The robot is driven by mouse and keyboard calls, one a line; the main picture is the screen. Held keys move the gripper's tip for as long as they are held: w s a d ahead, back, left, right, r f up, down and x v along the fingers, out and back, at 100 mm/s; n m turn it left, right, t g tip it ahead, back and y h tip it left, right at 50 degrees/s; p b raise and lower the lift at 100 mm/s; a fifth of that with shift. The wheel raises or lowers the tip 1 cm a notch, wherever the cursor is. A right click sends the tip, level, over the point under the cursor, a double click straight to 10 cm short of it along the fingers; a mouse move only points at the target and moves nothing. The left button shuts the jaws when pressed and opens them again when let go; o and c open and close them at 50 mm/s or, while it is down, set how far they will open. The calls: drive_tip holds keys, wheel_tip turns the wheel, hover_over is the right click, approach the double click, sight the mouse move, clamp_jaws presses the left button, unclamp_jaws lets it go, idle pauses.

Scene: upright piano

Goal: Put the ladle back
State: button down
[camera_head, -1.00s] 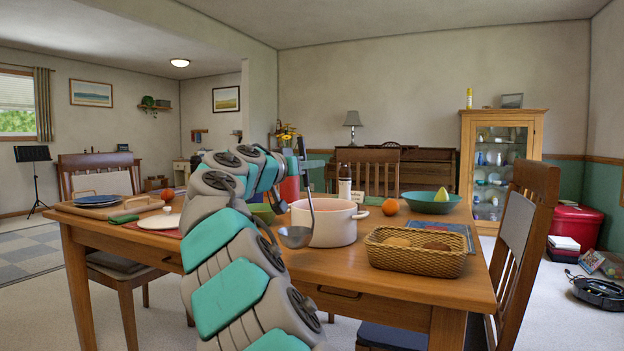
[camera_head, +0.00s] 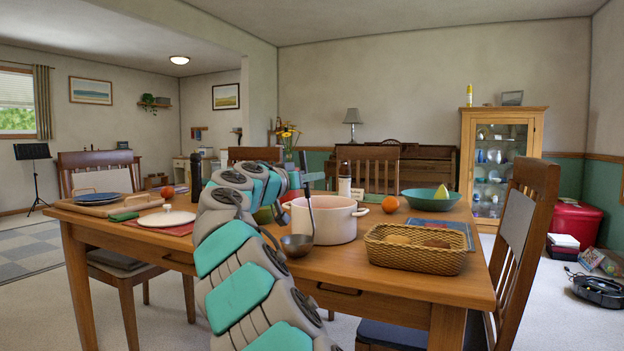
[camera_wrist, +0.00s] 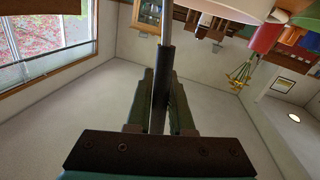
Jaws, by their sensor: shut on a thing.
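My gripper (camera_wrist: 162,80) is shut on the dark handle of the ladle (camera_wrist: 165,30), which runs between the two fingers in the wrist view. In the head view the ladle (camera_head: 297,246) hangs with its handle up and its metal bowl low, in front of the left side of the white pot (camera_head: 335,222). The bowl appears outside the pot, by the table's front edge. I cannot tell whether it touches either. The pot's rim (camera_wrist: 235,8) shows at the top of the wrist view. My arm hides part of the table left of the pot.
The wooden table (camera_head: 400,285) carries a wicker basket (camera_head: 415,252) right of the pot, an orange (camera_head: 390,204), and a teal bowl (camera_head: 428,202). A pot lid (camera_head: 166,218) and a cutting board (camera_head: 110,208) lie left. A chair (camera_head: 525,220) stands at the right.

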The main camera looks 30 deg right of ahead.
drive_tip(key=shift+f+b, duration=0.25)
drive_tip(key=shift+b, duration=0.05)
drive_tip(key=c, duration=0.8)
unclamp_jaws()
drive_tip(key=shift+r, duration=0.1)
drive_tip(key=v, duration=1.2)
drive_tip(key=shift+r, duration=0.2)
drive_tip(key=shift+s, duration=0.1)
